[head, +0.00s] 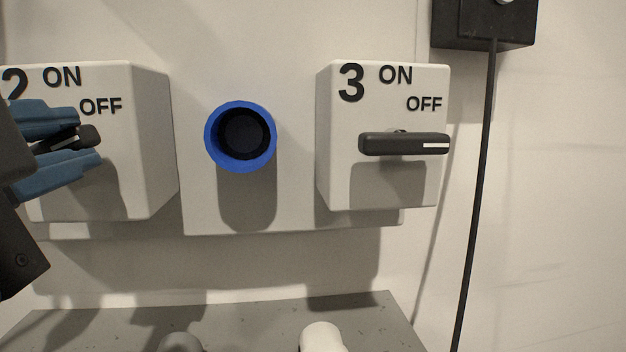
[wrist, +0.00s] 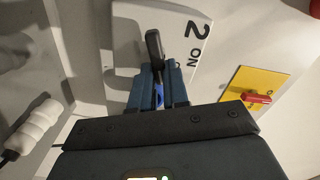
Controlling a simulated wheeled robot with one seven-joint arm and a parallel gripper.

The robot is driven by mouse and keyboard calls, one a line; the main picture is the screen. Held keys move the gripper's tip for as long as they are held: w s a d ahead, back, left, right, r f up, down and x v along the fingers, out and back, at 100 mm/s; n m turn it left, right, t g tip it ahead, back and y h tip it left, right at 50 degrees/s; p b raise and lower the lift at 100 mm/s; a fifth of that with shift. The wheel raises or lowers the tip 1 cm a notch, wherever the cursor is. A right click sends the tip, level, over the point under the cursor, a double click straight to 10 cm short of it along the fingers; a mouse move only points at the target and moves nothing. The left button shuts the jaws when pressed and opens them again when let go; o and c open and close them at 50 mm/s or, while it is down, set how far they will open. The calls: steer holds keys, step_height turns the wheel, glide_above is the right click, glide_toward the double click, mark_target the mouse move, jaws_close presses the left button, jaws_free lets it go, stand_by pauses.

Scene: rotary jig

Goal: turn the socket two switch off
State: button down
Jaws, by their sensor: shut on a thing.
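The socket two switch box (head: 120,185) is a pale box at the left of the head view, marked 2, ON and OFF. Its dark handle (head: 90,135) points right, roughly level, with its tip just under the OFF mark. My gripper (head: 82,138) has blue fingers, one above and one below the handle, and is shut on it. In the wrist view the handle (wrist: 154,45) sticks out past the fingertips, beside the large 2 and ON on the box face (wrist: 175,28). The OFF mark is not visible there. The fingers hide the handle's pivot.
A blue-rimmed round socket (head: 240,136) sits right of box 2. Box 3 (head: 385,185) has its own level dark handle (head: 404,144). A black cable (head: 480,180) hangs at the right. A yellow plate with a red handle (wrist: 257,97) shows in the wrist view.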

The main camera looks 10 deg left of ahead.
steer(key=shift+d+f+m+b, duration=0.1)
steer(key=shift+f+m+b, duration=0.1)
steer(key=shift+m+b, duration=0.8)
steer(key=shift+f+m+b, duration=0.15)
steer(key=shift+m+b, duration=0.7)
steer(key=shift+m, duration=0.15)
steer(key=c, duration=1.1)
jaws_free()
steer(key=v, duration=0.7)
steer(key=shift+s, duration=0.4)
